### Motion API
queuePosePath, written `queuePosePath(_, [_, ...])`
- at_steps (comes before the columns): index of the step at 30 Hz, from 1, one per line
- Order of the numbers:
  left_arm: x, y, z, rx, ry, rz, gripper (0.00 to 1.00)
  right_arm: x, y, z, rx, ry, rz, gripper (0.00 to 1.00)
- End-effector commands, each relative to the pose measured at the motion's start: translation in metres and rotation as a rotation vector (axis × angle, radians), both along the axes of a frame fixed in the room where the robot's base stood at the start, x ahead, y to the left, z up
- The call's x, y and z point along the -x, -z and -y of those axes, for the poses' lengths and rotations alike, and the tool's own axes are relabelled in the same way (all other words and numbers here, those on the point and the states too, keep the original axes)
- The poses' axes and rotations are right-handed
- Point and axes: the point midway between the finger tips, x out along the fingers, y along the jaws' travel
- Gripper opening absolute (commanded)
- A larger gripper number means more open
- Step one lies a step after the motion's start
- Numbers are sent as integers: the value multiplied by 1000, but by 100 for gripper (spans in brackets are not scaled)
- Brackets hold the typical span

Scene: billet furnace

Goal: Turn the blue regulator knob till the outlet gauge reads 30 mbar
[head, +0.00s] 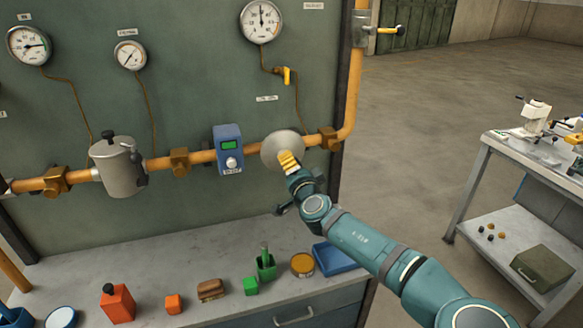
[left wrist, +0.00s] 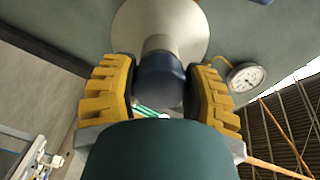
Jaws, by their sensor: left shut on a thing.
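The regulator's round grey body (head: 277,146) sits on the orange pipe; it also shows in the left wrist view (left wrist: 155,22). My left gripper (head: 288,160) is at its front, with its arm crossing from the lower right of the head view. In the left wrist view, its yellow fingers are shut on either side of the blue knob (left wrist: 162,82). The gripper hides the knob in the head view. The upper right gauge (head: 261,21), beside a blurred label, has its needle pointing about straight up; its numbers are too small to read. My right gripper is not in view.
Two other gauges (head: 29,45) (head: 130,55) hang on the panel. A blue box with a green display (head: 229,148) sits left of the regulator. A yellow-handled valve (head: 287,76) is above. Blocks and trays lie on the bench (head: 215,313) below. A side table (head: 487,148) stands right.

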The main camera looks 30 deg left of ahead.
Motion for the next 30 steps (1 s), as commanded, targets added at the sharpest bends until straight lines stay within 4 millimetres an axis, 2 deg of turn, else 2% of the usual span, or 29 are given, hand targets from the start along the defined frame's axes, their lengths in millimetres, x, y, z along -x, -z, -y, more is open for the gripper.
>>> queuePosePath(3, [0, -1, 0, 0, 0, 1, 13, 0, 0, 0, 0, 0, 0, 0])
queuePosePath(4, [0, -1, 0, 1, 0, 2, 62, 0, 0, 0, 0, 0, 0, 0])
queuePosePath(6, [0, -1, 0, 1, 0, 2, 81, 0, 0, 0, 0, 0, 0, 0])
queuePosePath(17, [2, 0, 3, 1, 1, 2, 81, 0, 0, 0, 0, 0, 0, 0])
queuePosePath(30, [41, 0, 50, 1, 2, 2, 81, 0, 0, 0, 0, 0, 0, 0])
